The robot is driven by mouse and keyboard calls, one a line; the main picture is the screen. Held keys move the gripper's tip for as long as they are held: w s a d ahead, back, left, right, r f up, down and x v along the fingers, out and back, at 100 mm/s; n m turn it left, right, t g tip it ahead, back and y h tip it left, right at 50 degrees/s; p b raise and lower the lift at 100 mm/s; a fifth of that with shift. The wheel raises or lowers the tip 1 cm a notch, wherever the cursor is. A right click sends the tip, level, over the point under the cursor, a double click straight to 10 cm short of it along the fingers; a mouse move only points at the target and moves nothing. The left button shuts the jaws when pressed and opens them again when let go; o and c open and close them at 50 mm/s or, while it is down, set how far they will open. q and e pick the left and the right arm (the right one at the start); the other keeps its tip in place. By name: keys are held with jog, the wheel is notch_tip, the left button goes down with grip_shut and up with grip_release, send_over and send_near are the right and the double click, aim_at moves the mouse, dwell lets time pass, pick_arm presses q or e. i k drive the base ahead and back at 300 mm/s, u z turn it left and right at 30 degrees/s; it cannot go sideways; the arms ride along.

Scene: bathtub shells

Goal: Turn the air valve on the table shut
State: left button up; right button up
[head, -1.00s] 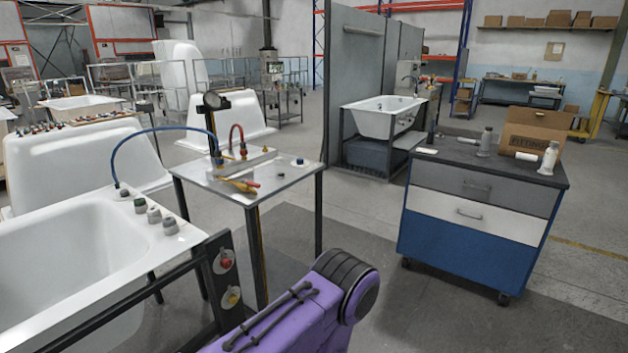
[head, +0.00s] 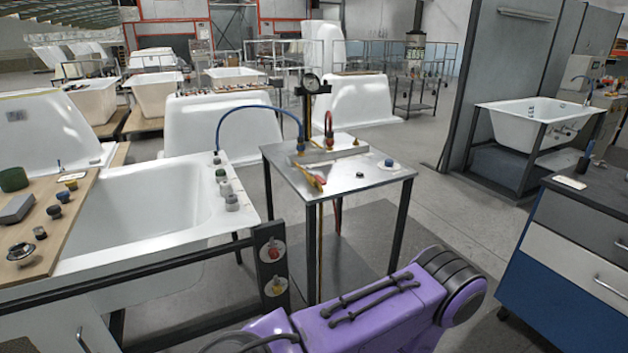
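A metal table (head: 345,186) stands at the middle. On it is a silver manifold block (head: 325,154) with brass fittings, a round gauge (head: 311,84) on a post, a blue hose (head: 240,109) and a red hose (head: 329,123). A yellow and red handled piece (head: 316,182) lies at the block's front; I cannot tell whether it is the air valve or a tool. A blue knob on a white disc (head: 390,164) and a small dark knob (head: 360,175) sit to its right. The valve's setting is too small to tell. Neither gripper is in view.
A white bathtub (head: 150,215) in a dark frame stands left of the table, with red and yellow buttons (head: 273,252) on its post. A wooden board (head: 30,262) with loose parts lies across it. A blue cabinet (head: 570,290) stands right. Floor between table and cabinet is clear.

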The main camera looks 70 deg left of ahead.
aim_at(317, 178)
jog(key=u, duration=0.7)
jog(key=i, duration=0.7)
jog(key=u, duration=0.85)
